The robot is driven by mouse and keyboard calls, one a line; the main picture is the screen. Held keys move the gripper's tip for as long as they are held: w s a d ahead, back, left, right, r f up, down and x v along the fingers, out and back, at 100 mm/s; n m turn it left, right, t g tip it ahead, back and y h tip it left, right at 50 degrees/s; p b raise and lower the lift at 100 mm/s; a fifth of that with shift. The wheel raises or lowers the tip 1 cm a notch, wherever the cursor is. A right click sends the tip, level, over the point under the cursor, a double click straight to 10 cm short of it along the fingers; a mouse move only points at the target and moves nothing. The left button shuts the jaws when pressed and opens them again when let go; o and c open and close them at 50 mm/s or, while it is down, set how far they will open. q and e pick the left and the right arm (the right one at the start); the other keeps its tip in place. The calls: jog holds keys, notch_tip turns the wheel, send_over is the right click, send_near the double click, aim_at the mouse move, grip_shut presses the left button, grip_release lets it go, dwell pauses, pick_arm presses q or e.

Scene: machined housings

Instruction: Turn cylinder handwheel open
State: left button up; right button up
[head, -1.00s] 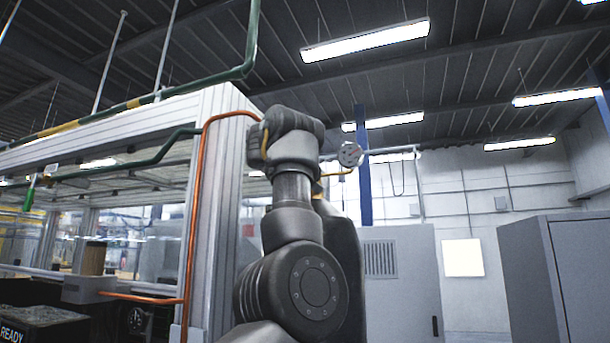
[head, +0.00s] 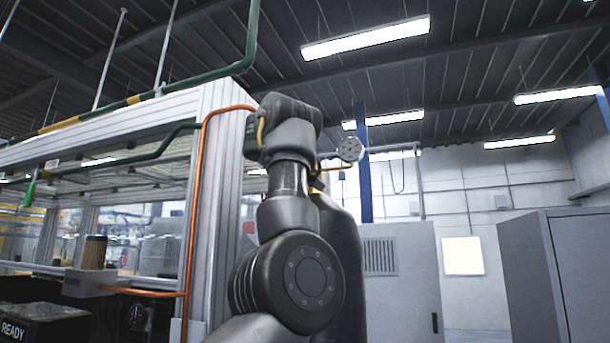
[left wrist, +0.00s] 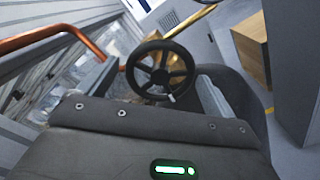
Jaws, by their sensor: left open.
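The black spoked handwheel (left wrist: 161,69) shows in the upper middle of the left wrist view, with a brass-coloured valve body (left wrist: 185,82) behind it. My left gripper (left wrist: 157,80) is open, with one finger on either side of the wheel in that view. I cannot tell whether the fingers touch the rim. The gripper's dark housing covers the lower part of the view and hides what lies below the wheel. In the head view my left arm hides the handwheel and the gripper. My right gripper is not in view.
An orange pipe (head: 193,215) runs down the white machine frame (head: 222,190) left of my arm. A round gauge (head: 349,149) sits just right of my arm. Grey cabinets (head: 400,275) stand behind.

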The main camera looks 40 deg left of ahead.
pick_arm(q)
jog(key=b+v, duration=0.5)
jog(key=v, duration=0.4)
jog(key=shift+s, duration=0.3)
jog(key=shift+d, duration=0.1)
